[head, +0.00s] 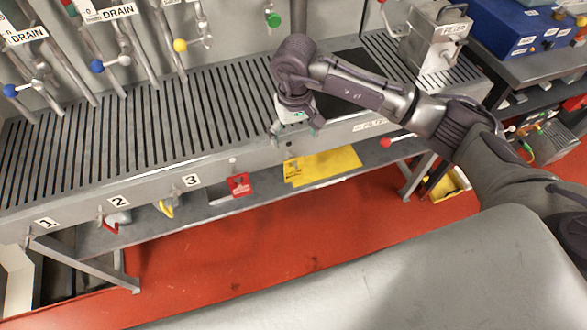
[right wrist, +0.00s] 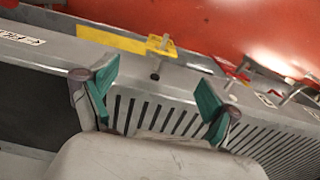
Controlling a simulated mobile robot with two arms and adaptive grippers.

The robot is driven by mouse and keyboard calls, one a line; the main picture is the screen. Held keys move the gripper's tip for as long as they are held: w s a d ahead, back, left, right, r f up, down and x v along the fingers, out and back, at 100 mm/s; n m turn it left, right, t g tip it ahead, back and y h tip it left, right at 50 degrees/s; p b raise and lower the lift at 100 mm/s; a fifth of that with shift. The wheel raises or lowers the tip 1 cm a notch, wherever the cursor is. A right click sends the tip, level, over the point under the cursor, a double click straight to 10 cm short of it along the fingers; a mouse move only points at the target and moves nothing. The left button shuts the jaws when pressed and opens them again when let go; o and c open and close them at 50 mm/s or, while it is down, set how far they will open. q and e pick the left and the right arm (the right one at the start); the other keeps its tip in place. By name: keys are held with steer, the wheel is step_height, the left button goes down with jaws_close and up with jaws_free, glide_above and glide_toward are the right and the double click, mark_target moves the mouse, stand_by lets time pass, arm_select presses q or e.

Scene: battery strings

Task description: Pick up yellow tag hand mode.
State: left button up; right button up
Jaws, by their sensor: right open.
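The yellow tag (head: 292,168) hangs from a peg on the front face of the slatted metal bench, to the right of a red tag (head: 239,184). Its lettering is too small to read. My right gripper (head: 297,128) is open and empty, above the bench's front edge and just above the yellow tag, apart from it. In the right wrist view the yellow tag (right wrist: 161,44) shows beyond the spread green fingertips (right wrist: 157,80), with its peg below it. My left gripper is out of view.
The slatted bench (head: 110,180) has a front face with numbered pegs. A yellow sheet (head: 330,164) lies on the lower shelf behind the tag. A red-tipped lever (head: 386,142) sticks out to the right. Red floor (head: 300,240) lies open before the bench.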

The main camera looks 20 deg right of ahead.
mark_target(294, 159)
step_height(294, 159, down, 6)
steer(key=shift+f+p, duration=0.1)
steer(key=shift+p, duration=0.35)
step_height(294, 159, down, 4)
steer(key=shift+w+a+f+p, duration=0.1)
steer(key=shift+f+p, duration=0.05)
steer(key=shift+p, duration=0.7)
steer(key=shift+f, duration=0.45)
steer(key=c, duration=1)
